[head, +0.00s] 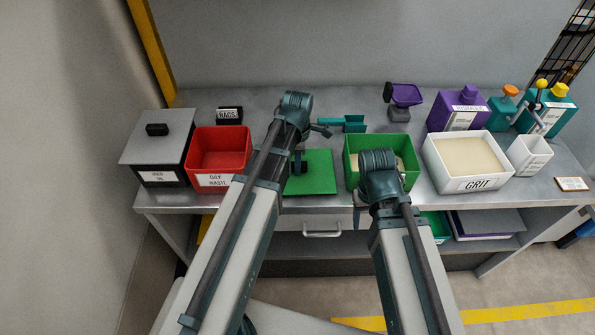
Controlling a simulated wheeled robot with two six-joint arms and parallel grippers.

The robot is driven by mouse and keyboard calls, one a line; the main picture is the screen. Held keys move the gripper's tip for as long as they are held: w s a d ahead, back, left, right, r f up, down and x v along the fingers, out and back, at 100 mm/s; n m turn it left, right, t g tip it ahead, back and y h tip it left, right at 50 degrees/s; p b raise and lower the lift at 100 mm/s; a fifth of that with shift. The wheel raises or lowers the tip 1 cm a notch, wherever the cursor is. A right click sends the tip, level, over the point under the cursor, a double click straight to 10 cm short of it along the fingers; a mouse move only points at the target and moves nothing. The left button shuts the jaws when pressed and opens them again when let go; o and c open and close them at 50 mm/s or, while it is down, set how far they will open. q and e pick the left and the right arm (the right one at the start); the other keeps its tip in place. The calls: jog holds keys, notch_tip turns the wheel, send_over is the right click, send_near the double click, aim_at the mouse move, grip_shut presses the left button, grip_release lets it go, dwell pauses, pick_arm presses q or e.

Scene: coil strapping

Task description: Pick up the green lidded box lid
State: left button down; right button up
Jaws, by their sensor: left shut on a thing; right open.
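The green lid (317,174) lies flat on the bench, left of the open green box (351,153), which holds sandy material. The lid's dark knob (298,163) stands up, and my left arm covers the lid's left part. My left gripper (322,130) is behind the lid, apart from the knob, and appears shut on the handle of a teal scoop (354,123). My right gripper (378,190) is at the front of the green box, right of the lid. It is open, with its fingers mostly hidden by its own wrist.
A red oily waste bin (220,150) and a grey-lidded container (158,140) stand at the left. A white grit box (468,164), purple scale-like item (404,96) and several bottles fill the right. A shelf with trays lies below.

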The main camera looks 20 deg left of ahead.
pick_arm(q)
jog(key=shift+r, duration=0.1)
dwell(0.3)
notch_tip(320, 180, up, 10)
jog(key=p, duration=1)
dwell(0.3)
